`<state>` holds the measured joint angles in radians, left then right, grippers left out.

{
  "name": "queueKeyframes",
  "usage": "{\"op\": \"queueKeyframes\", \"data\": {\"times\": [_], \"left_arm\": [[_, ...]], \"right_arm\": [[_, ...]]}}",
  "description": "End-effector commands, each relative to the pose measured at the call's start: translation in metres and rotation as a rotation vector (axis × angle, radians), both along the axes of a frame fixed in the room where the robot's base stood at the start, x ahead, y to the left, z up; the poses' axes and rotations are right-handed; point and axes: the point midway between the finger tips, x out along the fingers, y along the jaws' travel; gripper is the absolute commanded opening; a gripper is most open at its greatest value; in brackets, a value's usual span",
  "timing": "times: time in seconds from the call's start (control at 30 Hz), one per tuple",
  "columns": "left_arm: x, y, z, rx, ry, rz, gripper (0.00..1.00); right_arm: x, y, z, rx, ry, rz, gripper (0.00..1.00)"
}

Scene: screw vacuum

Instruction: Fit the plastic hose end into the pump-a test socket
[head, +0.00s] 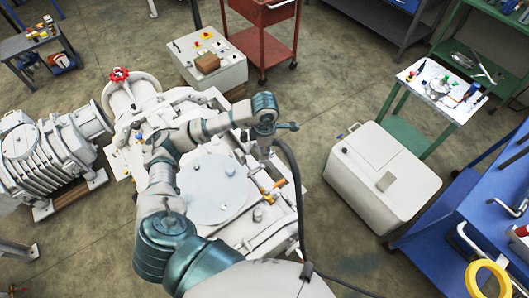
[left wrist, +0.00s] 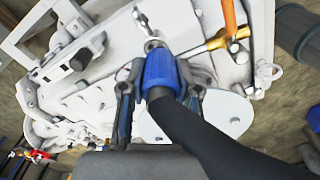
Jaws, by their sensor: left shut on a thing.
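My left gripper (head: 264,146) hangs over the right part of a large pale grey pump (head: 215,190). In the left wrist view my left gripper (left wrist: 160,98) is shut on the blue collar (left wrist: 160,70) of the hose end, one finger on each side. The black hose (left wrist: 205,135) runs from the collar to the lower right; in the head view the hose (head: 293,180) hangs down past the pump's right side. A small metal fitting (left wrist: 152,44) shows just beyond the collar. I cannot tell whether it is the socket or the hose tip, or whether they touch. My right gripper is out of view.
An orange-handled brass valve (left wrist: 228,36) stands close to the right of the collar. A white cabinet (head: 382,175) is right of the pump, and a ribbed grey pump (head: 45,155) is at left. A blue bench (head: 480,215) stands far right.

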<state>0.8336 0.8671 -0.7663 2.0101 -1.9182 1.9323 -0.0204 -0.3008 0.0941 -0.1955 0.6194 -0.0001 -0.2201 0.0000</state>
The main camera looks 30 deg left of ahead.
Motion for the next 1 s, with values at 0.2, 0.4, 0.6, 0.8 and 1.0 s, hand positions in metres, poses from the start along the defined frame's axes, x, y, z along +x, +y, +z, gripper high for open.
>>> {"op": "queueKeyframes", "data": {"times": [0.2, 0.4, 0.6, 0.8, 1.0], "left_arm": [[-0.001, 0.004, -0.030, -0.002, 0.006, 0.001, 0.00], [0.000, 0.002, -0.033, 0.005, 0.003, 0.003, 0.00], [0.000, 0.000, -0.032, 0.005, 0.001, 0.003, 0.56], [0.000, 0.000, -0.031, 0.003, 0.001, 0.001, 0.56], [0.001, -0.001, -0.011, 0.000, -0.004, -0.001, 0.56]], "right_arm": [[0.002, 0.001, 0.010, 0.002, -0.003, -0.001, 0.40], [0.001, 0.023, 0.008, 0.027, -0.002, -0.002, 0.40], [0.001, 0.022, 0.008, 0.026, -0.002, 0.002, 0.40], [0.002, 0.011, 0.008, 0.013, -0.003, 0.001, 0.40], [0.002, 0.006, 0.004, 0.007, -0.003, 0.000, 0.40]]}}
